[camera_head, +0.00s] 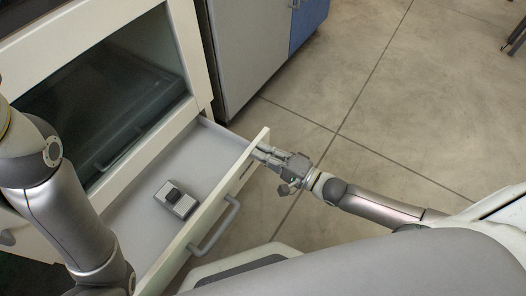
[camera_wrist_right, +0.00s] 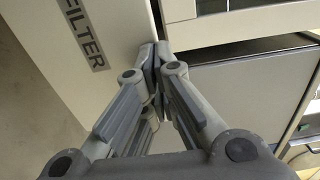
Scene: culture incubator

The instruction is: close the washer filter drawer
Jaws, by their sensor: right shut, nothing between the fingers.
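The washer filter drawer (camera_head: 228,181) is pulled out in the head view, below the cabinet's glass window. A grey bar handle (camera_head: 217,232) is on its front panel. My right gripper (camera_head: 259,150) is shut and empty, with its fingertips at the right end of the front panel. In the right wrist view, the drawer front (camera_wrist_right: 105,25) carries a FILTER label, and my closed fingertips (camera_wrist_right: 156,52) are at the panel's edge. I cannot tell if they touch it. My left arm crosses the left side of the head view; its gripper is out of view.
A small grey device (camera_head: 177,200) with a dark top lies on the drawer's floor. The washer cabinet (camera_head: 186,45) with a dark glass window (camera_head: 100,105) stands behind. A grey cabinet (camera_head: 247,50) stands beside it. The tiled floor (camera_head: 400,110) to the right is clear.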

